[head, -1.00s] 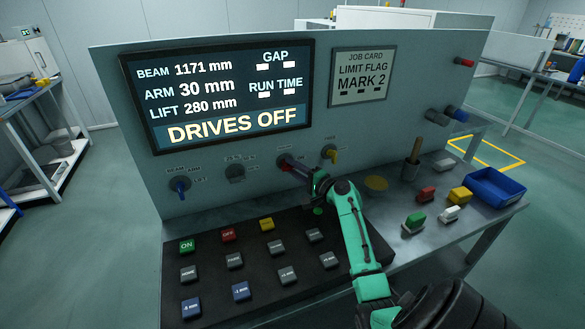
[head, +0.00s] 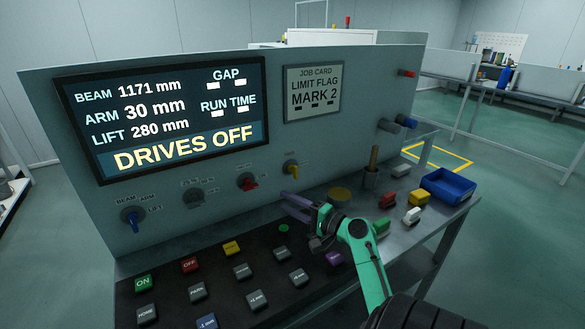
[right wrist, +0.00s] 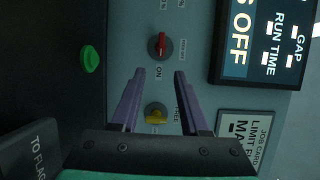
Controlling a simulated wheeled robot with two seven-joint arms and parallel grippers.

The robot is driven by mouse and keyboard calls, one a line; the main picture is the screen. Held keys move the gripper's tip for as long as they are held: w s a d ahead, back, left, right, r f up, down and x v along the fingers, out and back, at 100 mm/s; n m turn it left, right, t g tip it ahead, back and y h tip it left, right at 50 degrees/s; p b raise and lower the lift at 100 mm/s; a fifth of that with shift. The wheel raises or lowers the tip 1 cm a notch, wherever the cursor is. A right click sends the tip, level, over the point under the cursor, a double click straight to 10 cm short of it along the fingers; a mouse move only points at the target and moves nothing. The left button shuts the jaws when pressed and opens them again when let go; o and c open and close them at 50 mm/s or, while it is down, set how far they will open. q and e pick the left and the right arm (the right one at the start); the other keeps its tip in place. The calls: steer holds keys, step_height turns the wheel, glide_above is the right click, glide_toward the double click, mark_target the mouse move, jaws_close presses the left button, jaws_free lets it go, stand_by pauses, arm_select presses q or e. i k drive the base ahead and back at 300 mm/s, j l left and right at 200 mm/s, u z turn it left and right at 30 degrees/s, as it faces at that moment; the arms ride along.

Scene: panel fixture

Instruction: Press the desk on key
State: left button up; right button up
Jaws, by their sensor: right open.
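The green ON key (head: 144,283) is at the left of the sloped black key desk (head: 175,265), away from my grippers. The display (head: 170,118) reads DRIVES OFF. My right gripper (head: 290,203) is open and empty over the desk's back edge, below the yellow rotary switch (head: 291,169). In the right wrist view, its two purple fingers (right wrist: 159,73) point at the upright panel, with the red rotary switch (right wrist: 158,45) beyond the tips and an ON label beside it. The yellow switch (right wrist: 155,114) shows between the fingers. My left gripper is not in view.
A flat green button (head: 283,228) lies near my right gripper. Other keys, including red OFF (head: 190,265) and yellow (head: 232,248), stand close around.

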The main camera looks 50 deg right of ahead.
mark_target(145, 283)
steer(key=k+l, duration=0.1)
steer(key=k, duration=0.9)
